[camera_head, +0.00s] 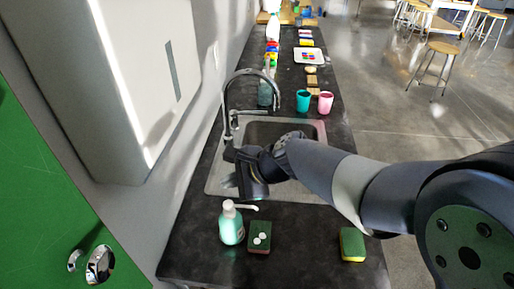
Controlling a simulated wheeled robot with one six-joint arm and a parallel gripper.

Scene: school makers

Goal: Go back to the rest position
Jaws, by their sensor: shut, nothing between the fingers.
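My arm reaches in from the right in the head view. My wrist and forearm hide part of the basin.
A teal cup (303,101) and a pink cup (325,103) stand behind the sink. A white dispenser (130,80) is at left.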

